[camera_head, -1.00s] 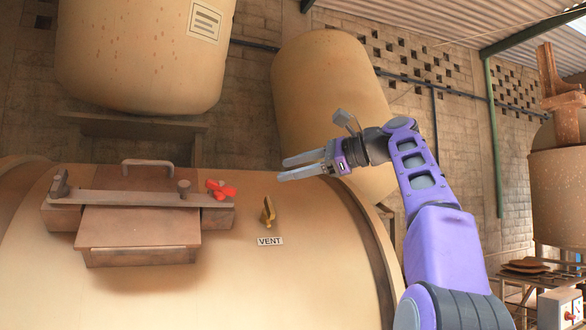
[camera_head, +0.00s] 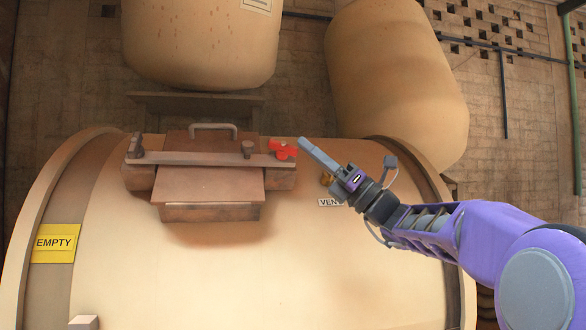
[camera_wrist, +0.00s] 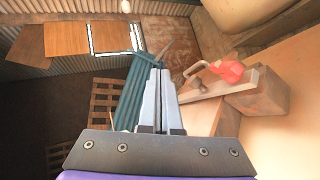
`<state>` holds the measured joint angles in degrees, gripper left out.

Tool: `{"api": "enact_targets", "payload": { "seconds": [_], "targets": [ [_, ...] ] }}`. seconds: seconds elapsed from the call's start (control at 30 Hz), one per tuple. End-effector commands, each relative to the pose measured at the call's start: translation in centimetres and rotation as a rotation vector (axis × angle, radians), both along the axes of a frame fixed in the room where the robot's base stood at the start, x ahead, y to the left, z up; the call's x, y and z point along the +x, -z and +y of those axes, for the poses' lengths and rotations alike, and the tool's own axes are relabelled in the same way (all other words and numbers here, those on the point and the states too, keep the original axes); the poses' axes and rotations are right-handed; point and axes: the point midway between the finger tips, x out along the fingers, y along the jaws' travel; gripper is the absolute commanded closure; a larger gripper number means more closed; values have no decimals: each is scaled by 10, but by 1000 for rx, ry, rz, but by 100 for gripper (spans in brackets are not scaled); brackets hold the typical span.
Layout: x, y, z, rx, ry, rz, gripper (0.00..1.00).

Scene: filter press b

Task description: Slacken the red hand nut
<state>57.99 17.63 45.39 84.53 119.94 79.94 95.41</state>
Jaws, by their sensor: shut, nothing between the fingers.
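The red hand nut (camera_head: 282,149) sits at the right end of the clamp bar (camera_head: 205,158) across the brown hatch on the tan vessel. It also shows in the wrist view (camera_wrist: 228,71), right of my fingers. My gripper (camera_head: 303,143) is shut and empty. In the head view its fingertips appear just right of the nut, pointing up and left. The wrist view shows the two fingers (camera_wrist: 158,75) side by side, with the nut apart from them. The nut's underside and thread are hidden.
A brass vent valve (camera_head: 327,179) is partly hidden beside my gripper, above the VENT label (camera_head: 327,202). A yellow EMPTY sign (camera_head: 55,243) is at far left.

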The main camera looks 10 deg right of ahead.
Motion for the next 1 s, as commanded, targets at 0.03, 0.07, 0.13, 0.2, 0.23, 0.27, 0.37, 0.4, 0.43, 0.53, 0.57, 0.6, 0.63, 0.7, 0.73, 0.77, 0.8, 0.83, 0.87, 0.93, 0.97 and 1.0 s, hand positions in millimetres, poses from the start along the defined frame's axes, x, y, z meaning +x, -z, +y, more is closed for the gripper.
{"api": "enact_targets", "payload": {
  "seconds": [0.03,0.07,0.13,0.2,0.23,0.27,0.37,0.4,0.43,0.53,0.57,0.6,0.63,0.7,0.73,0.77,0.8,0.83,0.87,0.93,0.97,1.0],
  "targets": [
    [2,16,2,74,-13,53,100],
    [4,24,3,120,-18,82,100],
    [7,44,3,220,-26,149,100],
    [10,63,3,308,-28,212,100],
    [11,71,2,342,-27,236,100],
    [11,79,2,371,-27,258,100],
    [13,100,1,450,-19,318,100],
    [13,106,0,471,-16,333,100],
    [14,109,0,483,-14,343,100],
    [15,114,0,506,-11,359,100],
    [16,114,0,509,-11,361,100],
    [18,112,1,510,-13,361,100],
    [20,109,2,510,-13,360,100],
    [26,102,6,510,-15,359,100],
    [29,98,8,510,-16,360,100],
    [33,94,9,510,-17,359,100],
    [38,88,12,510,-16,360,100],
    [42,83,14,510,-17,358,100],
    [47,79,16,511,-17,358,100],
    [57,67,21,510,-18,359,100],
    [61,63,23,511,-17,358,100],
    [67,56,26,510,-17,359,100]
  ]
}}
